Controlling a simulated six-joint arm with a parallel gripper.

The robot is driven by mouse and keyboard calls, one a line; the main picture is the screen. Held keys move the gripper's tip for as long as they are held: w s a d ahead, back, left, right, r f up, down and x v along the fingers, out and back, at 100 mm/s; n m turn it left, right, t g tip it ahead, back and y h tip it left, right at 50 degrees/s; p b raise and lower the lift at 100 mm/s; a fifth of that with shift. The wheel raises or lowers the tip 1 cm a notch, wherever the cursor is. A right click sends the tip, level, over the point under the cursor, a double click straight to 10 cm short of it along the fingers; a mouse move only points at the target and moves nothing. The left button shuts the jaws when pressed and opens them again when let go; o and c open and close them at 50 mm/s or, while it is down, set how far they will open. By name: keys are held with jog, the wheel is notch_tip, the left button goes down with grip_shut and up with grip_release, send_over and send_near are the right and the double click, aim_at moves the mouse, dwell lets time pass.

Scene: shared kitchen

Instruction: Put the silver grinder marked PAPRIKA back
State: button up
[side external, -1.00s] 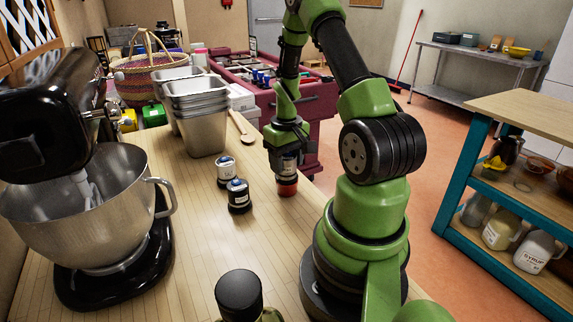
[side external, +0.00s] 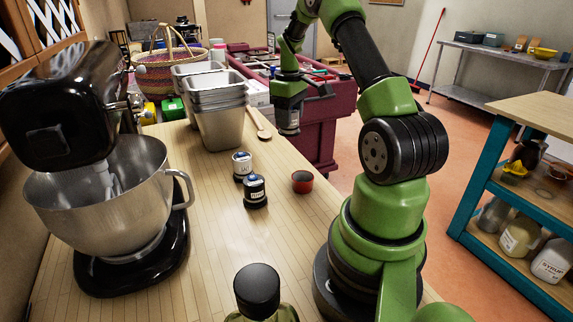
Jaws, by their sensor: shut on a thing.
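My gripper (side external: 290,104) is shut on a small silver grinder (side external: 288,121) and holds it upright in the air, above the far right part of the counter. Its marking cannot be read from here. A small open red cup (side external: 302,183) with a dark inside stands empty on the wooden counter, below and slightly right of the held grinder and apart from it. Two other grinders stand to the left of the cup. One is the farther grinder (side external: 242,167) and the other is the nearer grinder (side external: 255,191); both have pale labels and dark lower parts.
A stand mixer with a steel bowl (side external: 115,230) fills the left of the counter (side external: 215,260). Stacked steel pans (side external: 221,115) and a wooden spoon (side external: 258,120) lie behind. A dark-capped bottle (side external: 257,290) is in front. A maroon bin table (side external: 325,130) stands beyond the counter.

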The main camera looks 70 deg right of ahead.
jog(key=shift+w+d+f+n, duration=0.35)
jog(key=shift+w+d+n, duration=0.35)
jog(key=shift+w+d+f, duration=0.1)
jog(key=shift+f, duration=0.2)
notch_tip(320, 180, down, 10)
jog(key=shift+r, duration=0.2)
jog(key=o, duration=1.2)
jog(key=shift+f, duration=0.1)
